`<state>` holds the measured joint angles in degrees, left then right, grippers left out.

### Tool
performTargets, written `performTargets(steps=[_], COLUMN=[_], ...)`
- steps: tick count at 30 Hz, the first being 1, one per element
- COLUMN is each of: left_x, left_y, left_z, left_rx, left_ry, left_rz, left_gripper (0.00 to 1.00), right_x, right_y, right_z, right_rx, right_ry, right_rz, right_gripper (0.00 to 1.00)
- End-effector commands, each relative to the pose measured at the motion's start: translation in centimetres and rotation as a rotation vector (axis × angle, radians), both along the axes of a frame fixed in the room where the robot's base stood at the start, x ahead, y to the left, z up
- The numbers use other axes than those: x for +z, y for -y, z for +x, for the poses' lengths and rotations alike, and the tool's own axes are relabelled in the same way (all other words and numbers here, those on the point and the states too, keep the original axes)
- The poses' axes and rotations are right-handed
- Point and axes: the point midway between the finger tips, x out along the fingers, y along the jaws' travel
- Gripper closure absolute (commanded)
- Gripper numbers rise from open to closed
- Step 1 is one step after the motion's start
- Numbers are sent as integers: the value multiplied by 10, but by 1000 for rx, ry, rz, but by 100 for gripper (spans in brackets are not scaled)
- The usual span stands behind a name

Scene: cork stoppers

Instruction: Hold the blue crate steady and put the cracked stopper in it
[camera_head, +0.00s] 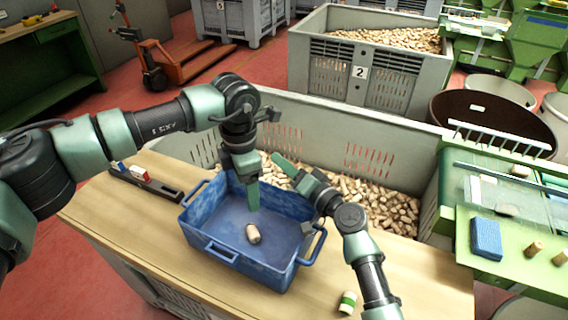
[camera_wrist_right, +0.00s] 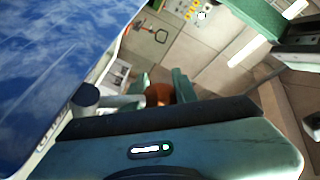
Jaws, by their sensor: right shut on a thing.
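The blue crate (camera_head: 222,248) stands on the wooden bench. A pale tan stopper (camera_head: 253,234) lies on its floor; I cannot make out a crack. My left gripper (camera_head: 252,203) points down into the crate, above and behind that stopper. I cannot tell whether it is open or touches the back wall. My right gripper (camera_head: 277,160) reaches over the crate's back right corner. In the right wrist view its fingers (camera_wrist_right: 157,90) close around a small brown thing (camera_wrist_right: 158,95), which looks like a stopper. Its details are hidden.
A dark rack (camera_head: 145,180) lies left of the crate. A large bin (camera_head: 330,125) full of corks is behind. A blue sponge (camera_head: 487,238) and two corks sit on the green machine at right.

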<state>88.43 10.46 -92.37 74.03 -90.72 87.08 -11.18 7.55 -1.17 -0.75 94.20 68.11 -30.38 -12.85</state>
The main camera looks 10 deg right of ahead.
Motion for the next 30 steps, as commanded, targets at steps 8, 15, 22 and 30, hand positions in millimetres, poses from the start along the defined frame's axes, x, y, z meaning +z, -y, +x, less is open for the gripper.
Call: performTargets(steps=[8, 15, 22, 30], left_x=[57, 98, 111, 111], left_y=[0, 0, 0, 0], left_z=[1, 1, 0, 0], left_rx=[0, 1, 0, 0], left_ry=[6, 2, 1, 1], left_rz=[-2, -1, -1, -1], left_gripper=[32, 32, 32, 32], right_x=[-3, -3, -3, -3], right_y=[0, 0, 0, 0], right_z=[-1, -1, -1, -1], right_rx=[1, 1, 1, 1], right_ry=[-4, -4, -4, -4], right_rz=[-1, -1, -1, -1], right_gripper=[100, 100, 100, 61])
